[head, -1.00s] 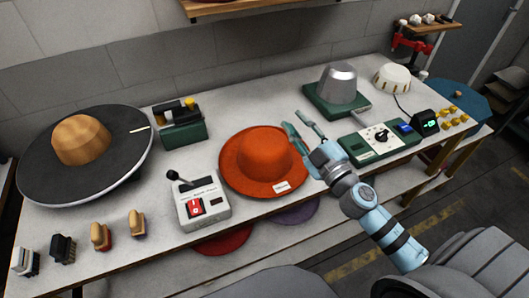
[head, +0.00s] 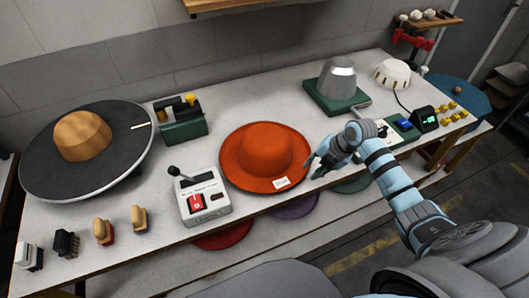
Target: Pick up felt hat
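The orange felt hat (head: 265,148) lies brim down on the white workbench, crown up, with a small white label at the front of its brim. My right gripper (head: 312,168) is at the right edge of the brim, its fingers pointing left and down toward it. The fingers are small and partly overlap each other here, so I cannot tell whether they are apart, or whether they touch the brim. My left gripper is not in view.
A control box with a lever (head: 203,200) stands left of the hat. A round turntable with a wooden hat block (head: 82,136) is far left. A metal form on a green base (head: 337,84) stands behind right. Several brushes (head: 103,232) line the front left edge.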

